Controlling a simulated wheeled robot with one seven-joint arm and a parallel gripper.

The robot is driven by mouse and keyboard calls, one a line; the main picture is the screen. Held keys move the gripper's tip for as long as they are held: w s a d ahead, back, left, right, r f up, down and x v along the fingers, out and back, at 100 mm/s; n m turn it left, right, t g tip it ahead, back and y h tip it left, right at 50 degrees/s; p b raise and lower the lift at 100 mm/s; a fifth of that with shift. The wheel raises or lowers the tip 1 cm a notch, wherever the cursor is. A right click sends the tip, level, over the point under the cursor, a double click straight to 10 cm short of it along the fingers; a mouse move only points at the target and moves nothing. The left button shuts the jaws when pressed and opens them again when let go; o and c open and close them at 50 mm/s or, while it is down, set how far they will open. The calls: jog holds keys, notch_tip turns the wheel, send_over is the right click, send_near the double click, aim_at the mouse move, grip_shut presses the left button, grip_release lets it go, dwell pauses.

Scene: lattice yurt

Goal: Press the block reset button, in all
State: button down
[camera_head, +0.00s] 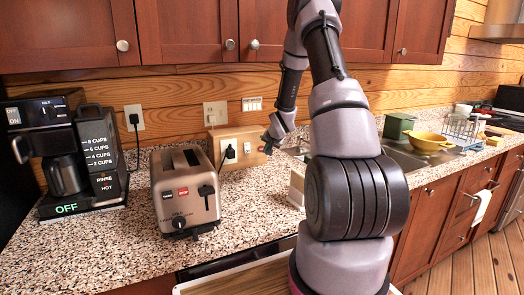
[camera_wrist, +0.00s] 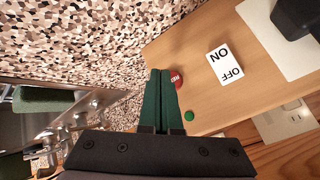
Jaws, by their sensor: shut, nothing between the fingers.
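The wooden block (camera_head: 229,136) stands at the back of the counter, against the plank wall. It carries a black plug and a white switch. In the wrist view the block (camera_wrist: 205,75) shows a white ON/OFF switch (camera_wrist: 225,64), a red reset button (camera_wrist: 179,81) with partly hidden white lettering, and a green light (camera_wrist: 189,115). My gripper (camera_wrist: 160,74) is shut and empty, its dark green fingers over the block's edge beside the red button, partly covering it. I cannot tell if they touch it. In the head view my gripper (camera_head: 268,147) is at the block's right end.
A toaster (camera_head: 186,190) and a coffee maker (camera_head: 64,150) stand to the left on the speckled counter (camera_head: 110,240). The sink (camera_head: 405,158), a green box (camera_head: 398,125) and a yellow colander (camera_head: 430,141) are to the right. Cupboards (camera_head: 190,28) hang above.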

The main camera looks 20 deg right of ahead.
jog(key=shift+w, duration=0.15)
dwell(0.7)
jog(key=shift+w, duration=0.3)
jog(key=shift+w, duration=0.4)
dwell(0.8)
jog(key=shift+s, duration=0.85)
jog(key=shift+s, duration=0.1)
jog(key=shift+s+d, duration=0.1)
jog(key=shift+s, duration=2.3)
